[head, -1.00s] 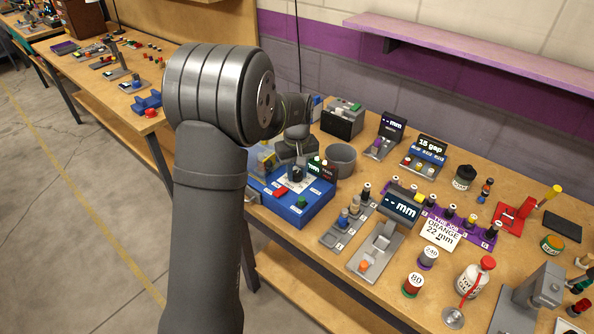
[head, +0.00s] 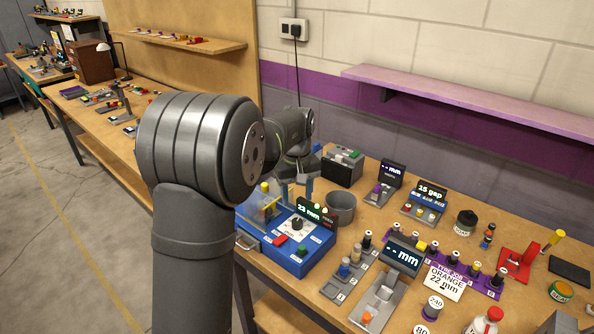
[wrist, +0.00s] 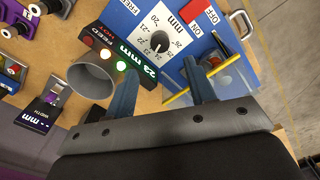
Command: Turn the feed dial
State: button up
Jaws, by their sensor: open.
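The box's display (head: 311,211) reads 23 mm, and the wrist view shows the same reading (wrist: 143,65). My gripper (head: 297,188) is above the back of the box, its blue fingers apart. In the wrist view, my open gripper (wrist: 162,82) has nothing between its fingers, and the dial is clear beyond the tips.
A red switch (head: 281,240) and green button (head: 302,250) are on the box. A clear guard with a yellow edge (head: 266,200) stands at its left. A grey cup (head: 341,206) is close at right. A job card (head: 444,281) reads ORANGE 22 mm.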

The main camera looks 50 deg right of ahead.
notch_tip(320, 180, up, 8)
send_over(297, 221)
jog(key=shift+r, duration=0.2)
notch_tip(297, 221, down, 17)
jog(key=n, duration=0.6)
dwell(0.7)
jog(key=c, duration=1)
